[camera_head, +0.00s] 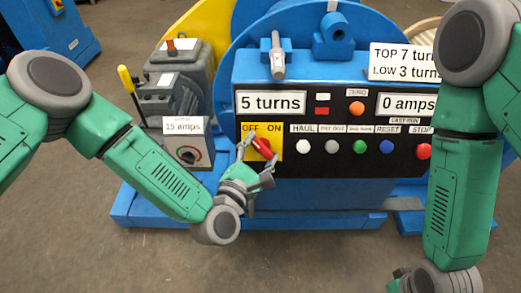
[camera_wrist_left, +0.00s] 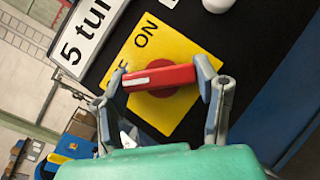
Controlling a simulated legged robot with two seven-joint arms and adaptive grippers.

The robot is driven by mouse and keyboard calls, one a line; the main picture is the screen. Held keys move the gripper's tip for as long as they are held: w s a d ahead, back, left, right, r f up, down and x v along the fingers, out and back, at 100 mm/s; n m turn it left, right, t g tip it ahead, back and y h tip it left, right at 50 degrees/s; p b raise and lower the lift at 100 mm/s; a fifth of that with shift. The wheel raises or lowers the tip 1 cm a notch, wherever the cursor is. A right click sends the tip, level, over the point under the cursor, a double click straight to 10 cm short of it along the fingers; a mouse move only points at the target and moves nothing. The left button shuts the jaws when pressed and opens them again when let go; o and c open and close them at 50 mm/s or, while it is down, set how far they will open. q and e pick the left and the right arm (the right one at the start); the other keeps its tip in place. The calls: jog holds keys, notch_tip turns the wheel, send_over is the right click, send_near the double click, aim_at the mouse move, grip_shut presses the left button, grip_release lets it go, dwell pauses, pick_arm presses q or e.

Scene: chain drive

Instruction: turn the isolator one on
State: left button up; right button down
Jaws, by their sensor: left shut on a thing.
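The isolator is a red rotary handle (camera_head: 262,146) on a yellow plate (camera_head: 276,131) marked OFF and ON, at the left of the black panel. My left gripper (camera_head: 258,152) is shut on the handle, with one finger at each end. In the left wrist view the red handle (camera_wrist_left: 160,77) lies between the fingertips of my left gripper (camera_wrist_left: 162,83). The white-marked end of the handle points toward the OFF side, where a finger partly hides the word OFF. My right arm comes down at the right, and its fingers are out of frame.
Several push buttons, including a white one (camera_head: 303,146) and a red one (camera_head: 424,151), sit right of the isolator. Displays read "5 turns" (camera_head: 271,102) and "0 amps" (camera_head: 407,104). A grey box (camera_head: 187,146) labelled 15 amps stands left of the panel.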

pick_arm(q)
jog(key=shift+s+a+f, duration=0.1)
jog(key=shift+s+f, duration=0.1)
jog(key=shift+s, duration=0.1)
